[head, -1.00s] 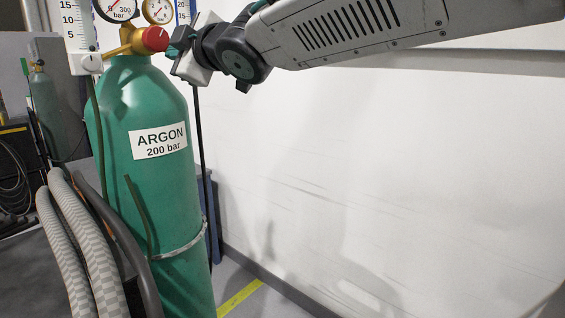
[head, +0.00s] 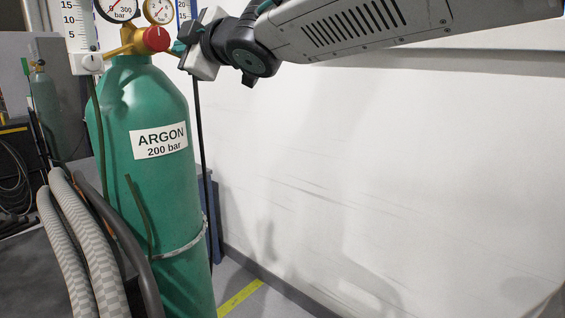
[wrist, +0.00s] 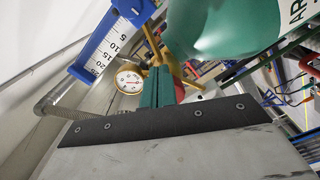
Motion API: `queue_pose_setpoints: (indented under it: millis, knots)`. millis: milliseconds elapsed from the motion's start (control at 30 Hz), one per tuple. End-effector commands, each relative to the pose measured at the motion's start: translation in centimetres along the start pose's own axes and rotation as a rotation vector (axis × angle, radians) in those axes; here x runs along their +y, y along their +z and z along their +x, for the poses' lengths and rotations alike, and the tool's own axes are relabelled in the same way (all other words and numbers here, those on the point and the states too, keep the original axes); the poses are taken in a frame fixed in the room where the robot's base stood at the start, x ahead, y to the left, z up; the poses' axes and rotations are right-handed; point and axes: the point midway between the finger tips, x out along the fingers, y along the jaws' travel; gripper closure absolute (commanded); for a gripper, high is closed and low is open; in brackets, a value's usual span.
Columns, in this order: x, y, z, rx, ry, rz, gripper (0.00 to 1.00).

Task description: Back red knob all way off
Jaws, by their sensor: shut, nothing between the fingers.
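The red knob (head: 156,39) sits on the brass valve at the top of the green argon cylinder (head: 150,101). It has a small pale mark on its face. In the wrist view the teal fingers (wrist: 157,88) are together and empty. The knob (wrist: 179,92) shows there as a red sliver behind the fingers, mostly hidden.
A blue scale (wrist: 107,45) and a gauge (wrist: 129,78) show in the wrist view. The white wall (head: 380,170) runs behind my arm. Grey hoses (head: 85,240) hang at the lower left.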

Motion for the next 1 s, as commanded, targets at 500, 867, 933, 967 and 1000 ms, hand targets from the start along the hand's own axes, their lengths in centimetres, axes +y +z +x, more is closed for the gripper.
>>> queue_pose_setpoints:
  millis: [500,867,933,967,1000]
  knots:
    - [0.1,0.1,-5.5,-0.001,0.001,0.000,1.00]
    - [-0.1,0.1,-5.9,-0.002,-0.001,0.001,1.00]
    - [-0.1,0.4,-5.9,-0.016,-0.003,0.004,1.00]
    - [-0.1,0.7,-5.9,-0.032,-0.004,0.008,1.00]
    - [-0.2,1.4,-6.0,-0.065,-0.006,0.022,1.00]
